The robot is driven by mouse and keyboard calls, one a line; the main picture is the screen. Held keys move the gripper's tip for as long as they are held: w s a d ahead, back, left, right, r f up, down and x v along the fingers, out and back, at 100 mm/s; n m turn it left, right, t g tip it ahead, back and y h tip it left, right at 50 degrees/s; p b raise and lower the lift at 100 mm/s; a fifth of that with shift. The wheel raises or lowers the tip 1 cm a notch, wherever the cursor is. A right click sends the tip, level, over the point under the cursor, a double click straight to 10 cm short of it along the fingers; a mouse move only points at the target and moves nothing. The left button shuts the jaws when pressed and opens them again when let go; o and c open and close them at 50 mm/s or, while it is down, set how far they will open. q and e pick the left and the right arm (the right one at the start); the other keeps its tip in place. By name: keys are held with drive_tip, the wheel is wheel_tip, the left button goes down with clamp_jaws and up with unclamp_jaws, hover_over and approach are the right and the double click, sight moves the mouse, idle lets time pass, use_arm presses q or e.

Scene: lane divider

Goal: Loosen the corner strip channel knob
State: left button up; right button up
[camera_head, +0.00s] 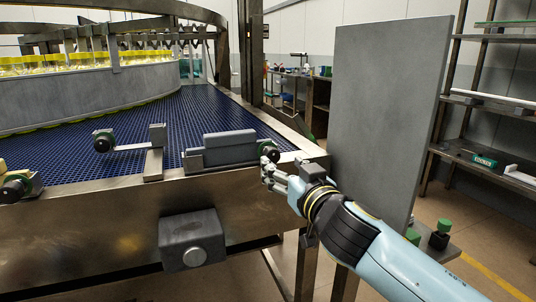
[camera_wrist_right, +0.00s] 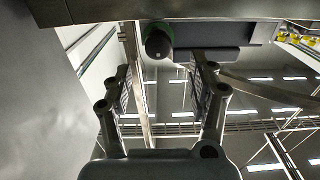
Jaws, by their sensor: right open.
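A dark round knob with a green collar (camera_head: 268,150) sits at the right end of a grey channel block (camera_head: 229,148) near the corner of the blue mesh conveyor. In the right wrist view the knob (camera_wrist_right: 158,42) shows near the top middle, just beyond the fingers. My right gripper (camera_head: 268,174) is open, just below and in front of this knob. In the right wrist view its two fingers (camera_wrist_right: 160,68) stand apart with the knob roughly in line with the gap; nothing is held between them. Whether a fingertip touches the knob I cannot tell. My left gripper is not in view.
Other knobs stand at the left on the conveyor (camera_head: 103,141) and on its front edge (camera_head: 15,188). A metal rail (camera_head: 110,215) runs along the front, with a grey box (camera_head: 192,240) below. A tall grey panel (camera_head: 385,110) stands close to the right arm.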

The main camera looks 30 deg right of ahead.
sight(273, 156)
drive_tip(key=p+x, duration=0.1)
drive_tip(key=x, duration=0.6)
drive_tip(key=shift+s+d+f, duration=0.1)
drive_tip(key=shift+d, duration=0.05)
drive_tip(key=shift+c, duration=0.3)
drive_tip(key=c, duration=1.1)
